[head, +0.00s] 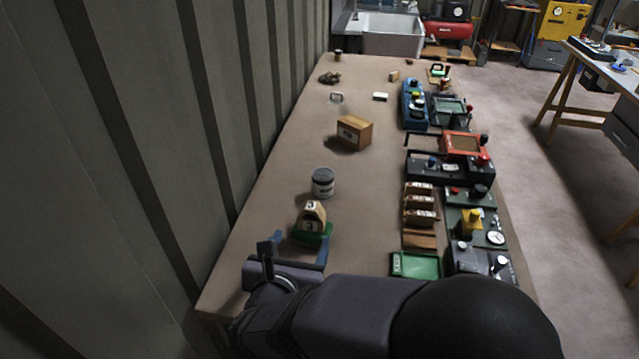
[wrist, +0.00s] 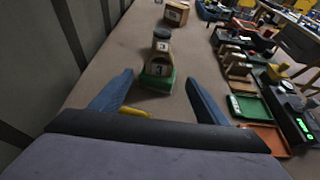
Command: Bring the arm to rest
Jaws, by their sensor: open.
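My gripper (head: 297,247) is over the near left end of the long brown bench (head: 265,200). Its two blue fingers are spread apart with nothing between their tips; they also show in the wrist view (wrist: 158,80). Just beyond the fingers, a wooden block marked 3 (head: 313,215) sits on a small green base (head: 312,238). The block also shows in the wrist view (wrist: 157,66), apart from the fingers. A small yellow piece (wrist: 136,111) shows near the palm; I cannot tell what it is. My arm hides the bench's near edge.
A grey-white can (head: 322,182) stands behind the block, and a cardboard box (head: 354,133) farther back. Control boxes and a green tray (head: 415,265) line the right side. A corrugated wall (head: 150,130) runs close on the left.

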